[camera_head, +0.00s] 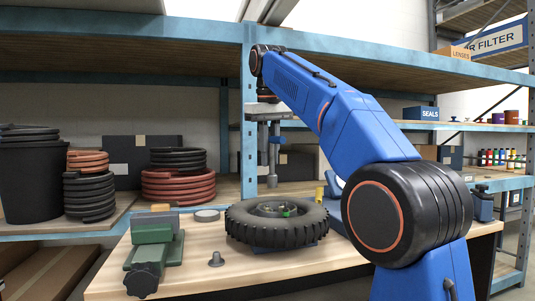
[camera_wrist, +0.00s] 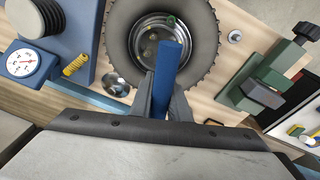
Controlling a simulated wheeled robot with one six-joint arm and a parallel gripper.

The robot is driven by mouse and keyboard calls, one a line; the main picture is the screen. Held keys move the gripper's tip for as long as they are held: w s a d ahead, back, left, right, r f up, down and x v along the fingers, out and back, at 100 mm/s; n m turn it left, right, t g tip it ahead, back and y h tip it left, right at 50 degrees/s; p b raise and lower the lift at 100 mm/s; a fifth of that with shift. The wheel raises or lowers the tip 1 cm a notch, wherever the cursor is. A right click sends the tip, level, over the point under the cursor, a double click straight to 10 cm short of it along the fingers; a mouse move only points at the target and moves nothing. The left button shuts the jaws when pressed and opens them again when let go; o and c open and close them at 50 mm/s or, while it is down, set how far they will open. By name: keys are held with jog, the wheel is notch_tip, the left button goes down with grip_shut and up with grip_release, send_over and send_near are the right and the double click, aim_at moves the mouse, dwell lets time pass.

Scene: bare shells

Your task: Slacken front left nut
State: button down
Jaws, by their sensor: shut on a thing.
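A black-tyred wheel (camera_head: 240,228) lies flat on the wooden bench in the head view. It also shows at the top of the wrist view (camera_wrist: 118,35), with its metal hub facing up. A green-marked spot (camera_wrist: 171,20) and small fittings show in the hub; I cannot tell which is the front left nut. My gripper (camera_wrist: 163,92) is shut on a blue-handled tool (camera_wrist: 168,62), which hides part of the hub. In the head view my gripper (camera_head: 269,145) is above the wheel, and the tool's grey shaft (camera_head: 272,180) hangs upright, apparently clear of the hub.
A green vise (camera_head: 150,247) and a grey knobbed peg (camera_head: 216,259) stand left of the wheel. Shelves with coiled hoses (camera_head: 178,186) stand behind.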

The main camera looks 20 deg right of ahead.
aim_at(269, 183)
jog(key=shift+f, duration=2.65)
jog(key=shift+s+a+f, duration=0.1)
jog(key=shift+s+f, duration=0.05)
jog(key=shift+f, duration=0.05)
jog(key=shift+f, duration=1.3)
dwell(1.0)
dwell(0.4)
jog(key=shift+n+y, duration=0.3)
jog(key=shift+n, duration=1.2)
